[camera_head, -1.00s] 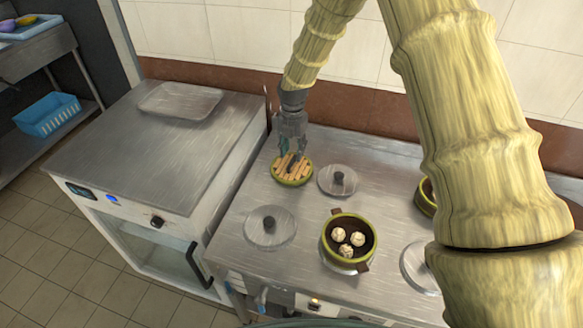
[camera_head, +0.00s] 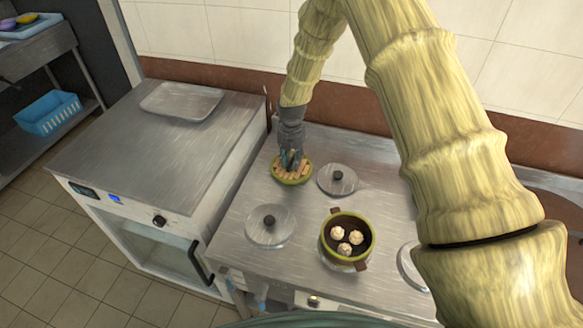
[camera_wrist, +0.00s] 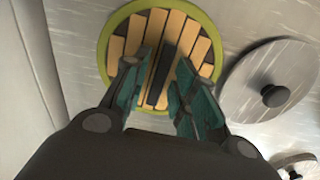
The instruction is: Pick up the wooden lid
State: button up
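The wooden lid (camera_head: 291,179) is a small round disc of light wood slats with a green rim, lying flat on the steel counter. It also shows in the wrist view (camera_wrist: 205,55), with a dark bar handle (camera_wrist: 162,76) across its middle. My gripper (camera_head: 290,158) is over the lid and hides part of it in the head view. In the wrist view my gripper (camera_wrist: 160,92) is open, with one teal finger on each side of the handle and a gap to both. Whether the fingertips touch the slats cannot be told.
A metal lid (camera_head: 337,180) with a black knob lies close right of the wooden lid. Another metal lid (camera_head: 268,226) lies in front. A green-rimmed pot (camera_head: 359,253) holds three white buns. A steel-topped oven unit (camera_head: 150,143) with a tray (camera_head: 182,101) stands left.

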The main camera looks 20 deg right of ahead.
grip_shut()
jog(key=shift+r, duration=0.15)
